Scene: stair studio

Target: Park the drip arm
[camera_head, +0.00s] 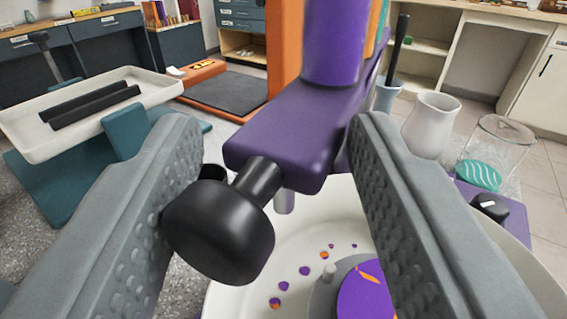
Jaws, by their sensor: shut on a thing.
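The drip arm (285,130) is a purple bar that runs from a purple upright housing (335,40) toward me. A black round knob (222,230) sticks out of its near end, and a small pale nozzle (284,201) hangs under it. The knob lies against the left finger; the right finger's contact is hard to see. Below is a cream round basin (250,285) with a grey platform and a purple-and-orange disc (365,292). The arm's end is over the basin's far part.
A white tray (160,88) with two black bars stands on a teal stand at left. An orange frame with a dark pad (225,92) is behind. A white pitcher (430,123), a glass vessel (500,150) and a black switch (490,207) are at right.

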